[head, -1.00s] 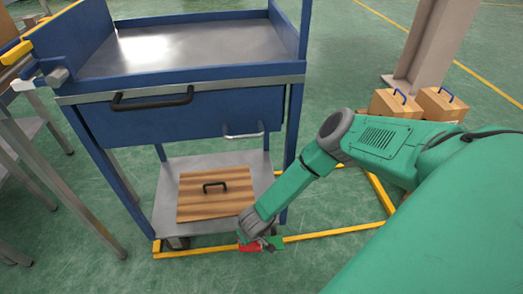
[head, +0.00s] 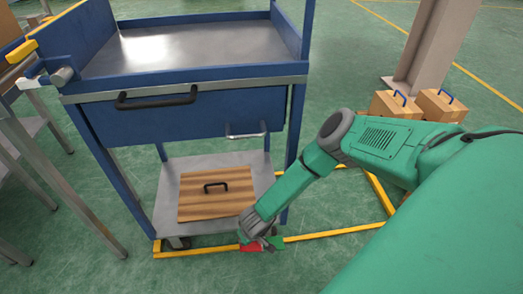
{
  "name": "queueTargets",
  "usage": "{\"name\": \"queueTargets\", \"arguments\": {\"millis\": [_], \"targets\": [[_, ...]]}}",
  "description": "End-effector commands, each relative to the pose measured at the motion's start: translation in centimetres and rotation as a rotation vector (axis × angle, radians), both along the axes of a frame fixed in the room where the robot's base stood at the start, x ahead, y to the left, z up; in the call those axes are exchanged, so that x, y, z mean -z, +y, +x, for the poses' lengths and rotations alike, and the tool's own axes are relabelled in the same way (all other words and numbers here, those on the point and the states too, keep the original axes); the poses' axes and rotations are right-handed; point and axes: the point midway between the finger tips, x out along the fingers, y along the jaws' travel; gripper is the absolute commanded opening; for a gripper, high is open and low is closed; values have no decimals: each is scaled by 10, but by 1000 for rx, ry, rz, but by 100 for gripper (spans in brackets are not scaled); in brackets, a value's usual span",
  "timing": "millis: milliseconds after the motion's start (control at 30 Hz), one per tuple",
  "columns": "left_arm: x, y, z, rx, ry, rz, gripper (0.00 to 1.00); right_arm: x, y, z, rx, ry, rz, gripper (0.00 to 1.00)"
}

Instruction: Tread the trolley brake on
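The blue trolley (head: 195,122) stands in front of me, with a bare metal top, a drawer and a lower shelf (head: 238,163). My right arm comes in from the right and reaches down to the trolley's near right foot. My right gripper (head: 262,243) is there, small and partly hidden. A red part (head: 250,247), perhaps the brake pedal, shows at its tip, with a small green part (head: 277,242) beside it. I cannot tell whether the gripper touches the red part, or whether it is open or shut. My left gripper is out of view.
A wooden case (head: 216,193) with a black handle lies on the lower shelf. A yellow frame (head: 335,232) runs along the floor around the trolley's foot. Two brown cases (head: 395,104) stand by a pillar (head: 434,45). A metal-legged table is at the left.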

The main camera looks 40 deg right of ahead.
Motion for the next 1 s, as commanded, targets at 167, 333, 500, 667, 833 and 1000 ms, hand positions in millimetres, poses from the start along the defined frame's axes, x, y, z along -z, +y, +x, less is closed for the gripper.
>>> {"name": "queueTargets", "arguments": {"millis": [167, 333, 500, 667, 833, 1000], "targets": [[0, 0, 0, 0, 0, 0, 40, 1, 0, 0, 0, 0, -1, 0], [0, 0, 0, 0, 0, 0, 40, 6, -1, -1, 0, 1, -1, 0], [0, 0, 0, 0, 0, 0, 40, 11, -1, -1, 1, 1, -2, 0], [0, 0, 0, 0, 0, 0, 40, 16, 0, -1, 0, 1, -1, 0], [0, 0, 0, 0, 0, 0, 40, 21, -1, 0, 0, 1, -1, 0], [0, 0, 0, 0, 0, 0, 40, 25, 0, 0, 0, 0, -1, 0]]}}
